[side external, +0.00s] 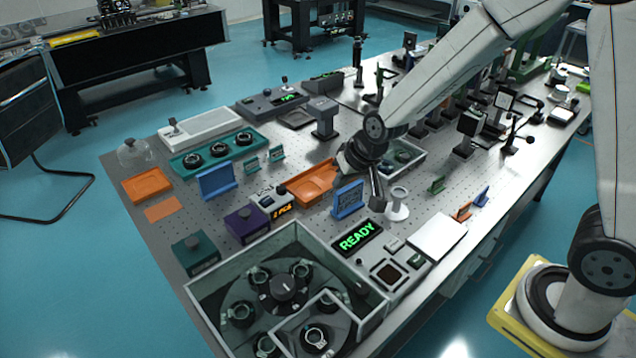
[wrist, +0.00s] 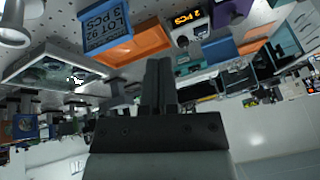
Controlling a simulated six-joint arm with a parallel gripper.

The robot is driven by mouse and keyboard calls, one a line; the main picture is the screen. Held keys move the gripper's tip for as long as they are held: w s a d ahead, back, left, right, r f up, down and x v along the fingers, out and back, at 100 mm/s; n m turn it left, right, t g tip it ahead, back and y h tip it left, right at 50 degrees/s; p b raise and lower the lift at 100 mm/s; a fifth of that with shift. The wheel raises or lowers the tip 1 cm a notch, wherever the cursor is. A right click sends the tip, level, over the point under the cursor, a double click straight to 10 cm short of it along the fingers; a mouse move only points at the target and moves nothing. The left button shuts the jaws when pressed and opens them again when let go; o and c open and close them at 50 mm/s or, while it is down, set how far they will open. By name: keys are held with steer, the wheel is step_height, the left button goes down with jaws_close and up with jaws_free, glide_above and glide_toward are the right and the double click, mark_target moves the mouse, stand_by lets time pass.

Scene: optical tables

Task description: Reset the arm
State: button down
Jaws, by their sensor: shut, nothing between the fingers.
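My gripper (side external: 377,203) hangs over the middle of the optical table (side external: 290,152), pointing down between a blue sign (side external: 348,199) and a small white round stand (side external: 397,205). Its fingers are together and hold nothing. In the wrist view my gripper (wrist: 160,65) shows as two dark fingers side by side with no gap visible. Whether the fingertips touch the table cannot be told.
Near the gripper stand an orange tray (side external: 312,184), a green READY display (side external: 357,238) and a white pad (side external: 437,238). A clear-walled box with a carousel (side external: 283,288) fills the front. Optical mounts (side external: 470,122) crowd the right side. In the wrist view the blue sign (wrist: 105,28) is near.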

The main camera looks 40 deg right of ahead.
steer(key=s+d+n+g, duration=0.2)
steer(key=s+d+n, duration=0.1)
steer(key=s, duration=1.1)
steer(key=shift+s+d+r+g+h, duration=0.2)
steer(key=shift+d+r+g+h, duration=0.15)
steer(key=shift+d, duration=0.25)
steer(key=shift+w, duration=0.15)
stand_by(1.1)
steer(key=m+t, duration=0.7)
steer(key=m, duration=0.1)
glide_above(268, 201)
steer(key=shift+f+g+y, duration=0.25)
steer(key=shift+f+y, duration=0.2)
steer(key=shift+f, duration=0.3)
steer(key=shift+f, duration=0.3)
steer(key=shift+f, duration=4.05)
